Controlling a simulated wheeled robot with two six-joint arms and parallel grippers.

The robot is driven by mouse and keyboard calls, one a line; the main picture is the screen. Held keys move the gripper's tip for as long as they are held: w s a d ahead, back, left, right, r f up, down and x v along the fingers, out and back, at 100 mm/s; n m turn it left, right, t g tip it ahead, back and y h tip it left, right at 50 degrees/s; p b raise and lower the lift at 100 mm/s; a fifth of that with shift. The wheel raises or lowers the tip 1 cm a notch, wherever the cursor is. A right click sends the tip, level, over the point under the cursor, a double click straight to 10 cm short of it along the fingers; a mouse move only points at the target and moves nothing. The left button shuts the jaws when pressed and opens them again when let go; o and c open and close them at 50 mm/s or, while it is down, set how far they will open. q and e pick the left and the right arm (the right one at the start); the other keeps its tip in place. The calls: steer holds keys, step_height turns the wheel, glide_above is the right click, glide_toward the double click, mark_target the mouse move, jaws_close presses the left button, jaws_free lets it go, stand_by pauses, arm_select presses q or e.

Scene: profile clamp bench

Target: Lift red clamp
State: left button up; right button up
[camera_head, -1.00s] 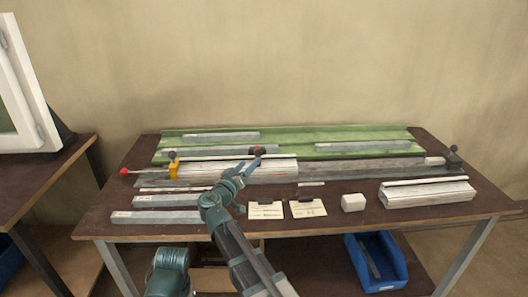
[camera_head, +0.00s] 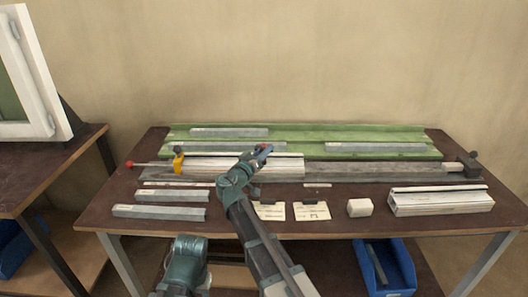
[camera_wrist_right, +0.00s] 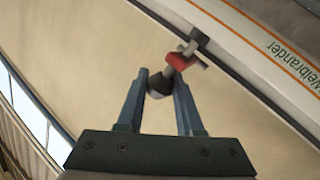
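The red clamp (camera_wrist_right: 179,62) shows in the right wrist view as a red body with a dark knob and a dark jaw near the edge of a white lettered profile. My left gripper is out of view.
A yellow clamp (camera_head: 179,164) sits at the left end of the profile. Grey bars (camera_head: 160,212) lie front left. Two cards (camera_head: 312,211), a white block (camera_head: 360,207) and a short profile (camera_head: 440,203) lie at the front. A green strip (camera_head: 300,139) runs along the back.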

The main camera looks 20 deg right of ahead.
jaws_close()
stand_by(1.0)
